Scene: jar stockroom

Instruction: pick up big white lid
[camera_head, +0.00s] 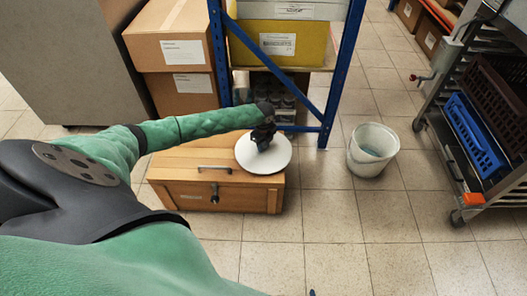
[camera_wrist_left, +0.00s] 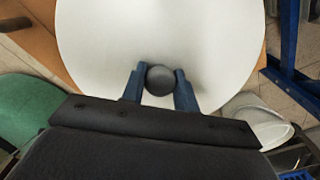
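The big white lid (camera_head: 278,158) is a round, flat disc with a dark round knob (camera_wrist_left: 160,80) at its middle. In the head view it is at the right end of the wooden chest's top, its edge reaching past the chest's right side. I cannot tell whether it rests on the chest or hangs just above it. My left gripper (camera_head: 263,136) comes down over the lid from above. In the left wrist view its two blue fingers (camera_wrist_left: 159,86) are against both sides of the knob. My right gripper is not seen.
The wooden chest (camera_head: 225,188) stands before a blue-framed shelf (camera_head: 332,80). Cardboard boxes (camera_head: 180,52) are behind it. A white bucket (camera_head: 372,152) stands on the floor to the right. A wheeled rack with crates (camera_head: 480,135) is at far right. The tiled floor in front is clear.

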